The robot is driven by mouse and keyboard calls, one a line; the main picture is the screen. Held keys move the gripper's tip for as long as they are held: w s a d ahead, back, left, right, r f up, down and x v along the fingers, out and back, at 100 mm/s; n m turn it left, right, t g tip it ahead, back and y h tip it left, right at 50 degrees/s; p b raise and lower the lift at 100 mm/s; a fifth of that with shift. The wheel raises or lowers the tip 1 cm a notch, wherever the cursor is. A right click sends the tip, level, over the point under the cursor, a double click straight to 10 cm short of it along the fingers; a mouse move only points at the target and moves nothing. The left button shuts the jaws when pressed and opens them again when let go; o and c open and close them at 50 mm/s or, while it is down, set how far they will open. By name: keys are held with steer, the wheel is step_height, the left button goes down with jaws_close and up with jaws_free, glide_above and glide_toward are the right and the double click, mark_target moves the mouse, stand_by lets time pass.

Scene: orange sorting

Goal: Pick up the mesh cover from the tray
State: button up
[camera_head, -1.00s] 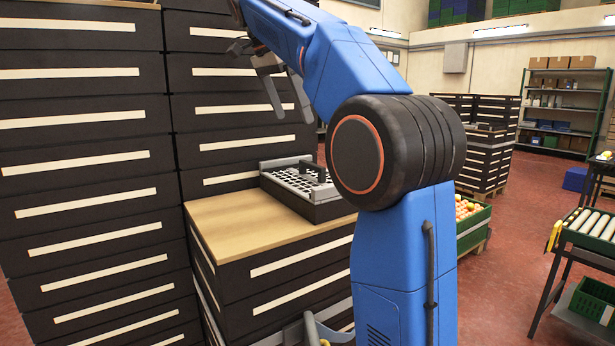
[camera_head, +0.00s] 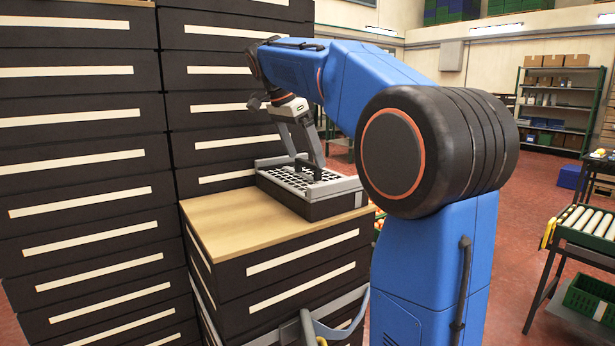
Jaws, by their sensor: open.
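The mesh cover (camera_head: 290,177) is a light grey grid with a dark bar handle (camera_head: 307,171). It lies on top of the dark tray (camera_head: 318,208), which stands on the wooden top of a low dark stack. My gripper (camera_head: 306,165) is above the cover with its fingers pointing down. Its two fingers are apart, near the handle, and the jaws are open. I cannot tell whether the fingers touch the handle or stand on both sides of it. My blue arm hides part of the area right of the tray.
The wooden top (camera_head: 235,222) is clear left of and in front of the tray. Tall stacks of dark drawers (camera_head: 85,150) rise at the left and behind. A roller conveyor (camera_head: 588,222) and a green crate (camera_head: 590,298) are at the right, with red floor between.

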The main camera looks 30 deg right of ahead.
mark_target(307, 161)
steer(key=shift+x, duration=1.85)
steer(key=shift+s, duration=0.15)
steer(key=c, duration=1.1)
steer(key=shift+r, duration=0.1)
